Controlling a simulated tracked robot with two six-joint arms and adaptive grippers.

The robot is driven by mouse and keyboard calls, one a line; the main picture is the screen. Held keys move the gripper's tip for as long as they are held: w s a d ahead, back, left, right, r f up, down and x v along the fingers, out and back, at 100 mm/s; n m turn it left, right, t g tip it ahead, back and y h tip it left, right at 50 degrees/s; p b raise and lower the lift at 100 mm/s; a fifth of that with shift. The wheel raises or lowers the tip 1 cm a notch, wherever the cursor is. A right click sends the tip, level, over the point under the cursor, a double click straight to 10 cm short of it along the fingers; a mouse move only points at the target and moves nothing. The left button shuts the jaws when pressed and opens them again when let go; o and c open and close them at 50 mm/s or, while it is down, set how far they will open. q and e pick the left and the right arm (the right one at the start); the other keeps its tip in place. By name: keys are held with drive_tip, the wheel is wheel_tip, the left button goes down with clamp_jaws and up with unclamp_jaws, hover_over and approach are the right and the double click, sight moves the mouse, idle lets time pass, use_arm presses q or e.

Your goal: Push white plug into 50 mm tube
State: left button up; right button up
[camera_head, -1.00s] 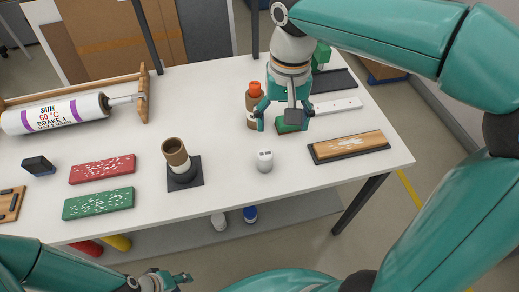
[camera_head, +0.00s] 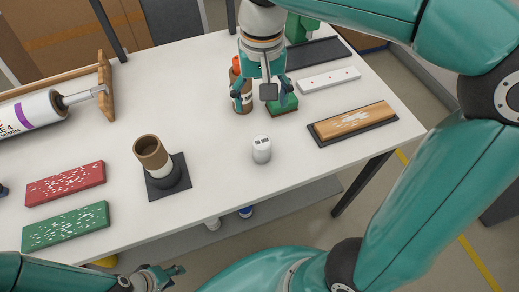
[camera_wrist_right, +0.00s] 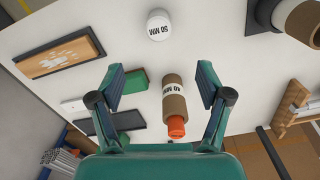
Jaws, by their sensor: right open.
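The white plug (camera_head: 261,150) stands alone on the white table. In the right wrist view its top reads 50 MM (camera_wrist_right: 158,25), and it lies beyond my fingertips. A brown tube (camera_head: 150,150) with a white band stands upright on a black base (camera_head: 180,185) to the left of the plug; its label is not readable. Part of it shows at the upper right of the right wrist view (camera_wrist_right: 300,22). My right gripper (camera_head: 261,103) is open and empty, behind the plug in the head view. My left gripper (camera_head: 172,273) is low, off the table's front edge; its fingers are unclear.
A brown tube with an orange end (camera_head: 242,95), labelled 40 MM in the wrist view (camera_wrist_right: 174,98), stands near my right gripper. A green block (camera_head: 283,105) and a wooden block on a black tray (camera_head: 352,122) lie right. Red (camera_head: 65,184) and green (camera_head: 66,226) speckled blocks lie left.

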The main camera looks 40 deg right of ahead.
approach(262, 141)
drive_tip(key=f, duration=0.5)
drive_tip(key=shift+s+a+f+b, duration=0.2)
drive_tip(key=shift+b, duration=0.1)
drive_tip(key=shift+w+d+f, duration=0.15)
drive_tip(key=shift+f, duration=2.6)
drive_tip(key=c, duration=1.3)
drive_tip(key=shift+o, duration=0.2)
drive_tip(key=shift+r, duration=0.1)
